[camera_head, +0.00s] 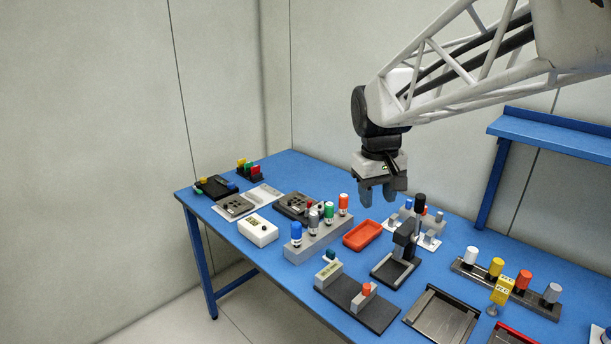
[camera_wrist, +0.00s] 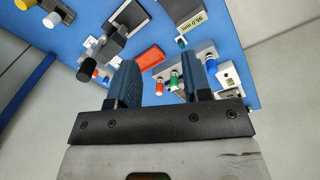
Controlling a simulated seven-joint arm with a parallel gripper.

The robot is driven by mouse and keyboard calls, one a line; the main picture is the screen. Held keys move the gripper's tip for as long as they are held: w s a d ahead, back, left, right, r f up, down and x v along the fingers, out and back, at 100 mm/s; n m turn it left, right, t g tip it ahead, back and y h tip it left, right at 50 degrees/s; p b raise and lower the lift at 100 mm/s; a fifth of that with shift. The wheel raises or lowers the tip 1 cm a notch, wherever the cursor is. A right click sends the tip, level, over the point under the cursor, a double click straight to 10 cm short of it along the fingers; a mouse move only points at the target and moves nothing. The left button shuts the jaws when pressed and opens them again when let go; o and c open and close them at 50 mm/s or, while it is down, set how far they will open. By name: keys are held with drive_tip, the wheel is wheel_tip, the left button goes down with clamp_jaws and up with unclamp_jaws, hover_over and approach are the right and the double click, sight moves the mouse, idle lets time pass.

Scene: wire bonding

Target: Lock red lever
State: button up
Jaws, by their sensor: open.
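My gripper (camera_head: 381,194) is open and empty, high above the table, with its fingers pointing down. In the wrist view both blue-grey fingers of my gripper (camera_wrist: 160,70) stand apart with nothing between them. I cannot tell for sure which part is the red lever. A light fixture plate (camera_head: 430,242) with small blue and red parts lies behind the black press-like stand (camera_head: 404,245), which partly hides it. A dark fixture (camera_head: 292,207) with a small red part lies left of the gripper. Whether any lever is locked is too small to tell.
An orange-red tray (camera_head: 362,235) lies below the gripper. A grey rack (camera_head: 316,242) holds blue, grey, green and orange-capped cylinders. A white box (camera_head: 258,231) stands left. Another rack (camera_head: 520,294) is at right. A raised blue shelf (camera_head: 550,130) stands at the back right.

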drive_tip(key=w+a+f+n, duration=0.2)
drive_tip(key=w+a, duration=0.1)
drive_tip(key=w, duration=0.9)
drive_tip(key=n+g+h, duration=0.2)
drive_tip(key=n+g, duration=0.1)
drive_tip(key=n, duration=0.1)
approach(309, 208)
drive_tip(key=shift+w+d, duration=0.2)
drive_tip(key=shift+x, duration=3.85)
drive_tip(key=shift+s+d, duration=0.15)
clamp_jaws()
